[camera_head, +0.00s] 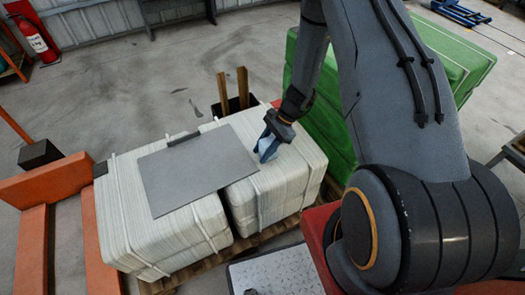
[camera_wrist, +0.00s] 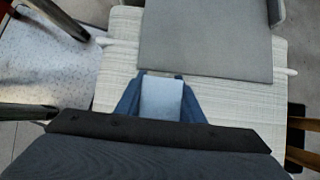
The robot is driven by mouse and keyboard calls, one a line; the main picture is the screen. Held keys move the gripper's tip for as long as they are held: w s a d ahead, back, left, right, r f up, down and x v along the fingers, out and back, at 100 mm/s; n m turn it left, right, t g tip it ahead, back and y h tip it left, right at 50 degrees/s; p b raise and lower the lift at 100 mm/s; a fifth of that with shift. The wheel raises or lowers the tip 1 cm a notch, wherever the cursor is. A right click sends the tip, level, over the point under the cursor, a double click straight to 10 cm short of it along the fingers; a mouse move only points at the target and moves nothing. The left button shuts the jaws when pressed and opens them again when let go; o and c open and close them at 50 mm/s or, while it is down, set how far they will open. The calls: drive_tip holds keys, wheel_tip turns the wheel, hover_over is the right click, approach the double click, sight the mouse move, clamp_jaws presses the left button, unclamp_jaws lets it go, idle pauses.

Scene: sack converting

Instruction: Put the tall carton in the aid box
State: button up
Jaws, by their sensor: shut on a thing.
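My gripper (camera_head: 264,147) has blue fingers and is shut on a small pale grey-blue block, which I take to be the carton (camera_wrist: 161,98). In the wrist view the block sits between the two fingers (camera_wrist: 160,84), its pale face showing. In the head view the gripper points down over the right white wrapped stack (camera_head: 292,172), just right of a flat grey board (camera_head: 196,168). The fingers hide most of the block there. I cannot tell whether it touches the stack. I see nothing that I can clearly name as the aid box.
The board spans both strapped stacks, with a dark bar (camera_head: 183,139) at its back edge. Wooden posts (camera_head: 223,92) stand behind. A green block (camera_head: 325,110) stands to the right, an orange pallet truck (camera_head: 45,185) to the left. Open floor lies behind.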

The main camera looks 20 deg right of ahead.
drive_tip(key=shift+f, duration=0.15)
drive_tip(key=shift+f, duration=0.1)
drive_tip(key=o, duration=1)
drive_tip(key=shift+o, duration=0.2)
